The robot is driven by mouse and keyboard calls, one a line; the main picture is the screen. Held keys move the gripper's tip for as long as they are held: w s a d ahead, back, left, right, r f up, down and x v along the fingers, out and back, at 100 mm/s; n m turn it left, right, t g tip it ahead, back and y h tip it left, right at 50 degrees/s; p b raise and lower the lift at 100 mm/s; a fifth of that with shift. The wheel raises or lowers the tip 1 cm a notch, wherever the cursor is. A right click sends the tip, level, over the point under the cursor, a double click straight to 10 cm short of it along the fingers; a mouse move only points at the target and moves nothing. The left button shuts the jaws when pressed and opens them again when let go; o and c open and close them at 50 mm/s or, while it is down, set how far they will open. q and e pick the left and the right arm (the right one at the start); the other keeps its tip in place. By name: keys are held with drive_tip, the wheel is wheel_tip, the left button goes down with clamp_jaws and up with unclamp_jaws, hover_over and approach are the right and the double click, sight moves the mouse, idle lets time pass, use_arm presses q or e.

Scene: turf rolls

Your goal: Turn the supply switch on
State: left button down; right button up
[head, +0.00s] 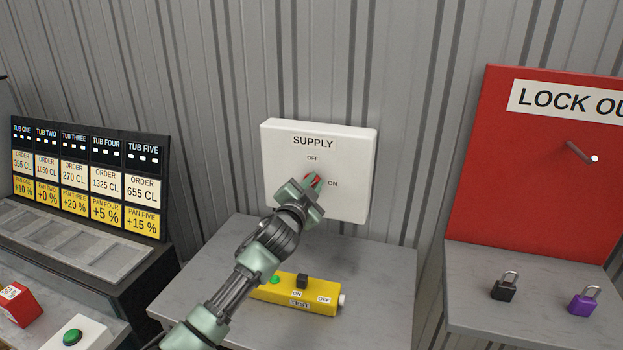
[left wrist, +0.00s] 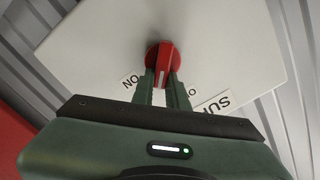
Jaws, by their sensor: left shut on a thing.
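The supply switch is a white box (head: 350,150) on the corrugated wall, marked SUPPLY, with OFF above its red knob (head: 309,178) and ON to the right. My left gripper (head: 315,183) is at the knob and hides part of it in the head view. In the left wrist view the red knob (left wrist: 158,53) sits between the gripper's two fingers (left wrist: 160,90), which are shut on it. The knob's white line shows between the fingers and points between the ON and OFF labels. The OFF label is partly hidden by a finger there. My right gripper is not in view.
A yellow test box (head: 265,293) lies on the grey table (head: 385,270) below my left arm. A red lockout board (head: 540,180) with a peg stands right, above a shelf with a black padlock (head: 505,290) and a purple padlock (head: 583,303). A tub order board (head: 90,130) stands left.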

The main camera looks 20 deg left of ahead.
use_arm(q)
drive_tip(key=m, duration=0.3)
drive_tip(key=f+m+p, duration=0.1)
drive_tip(key=m, duration=0.2)
drive_tip(key=m+p, duration=0.1)
drive_tip(key=m, duration=0.2)
drive_tip(key=shift+d+f, duration=0.35)
drive_tip(key=shift+f, duration=0.1)
drive_tip(key=c, duration=1.4)
unclamp_jaws()
drive_tip(key=shift+s, duration=0.15)
drive_tip(key=s, duration=0.7)
drive_tip(key=shift+s+b, duration=0.3)
drive_tip(key=shift+b, duration=0.15)
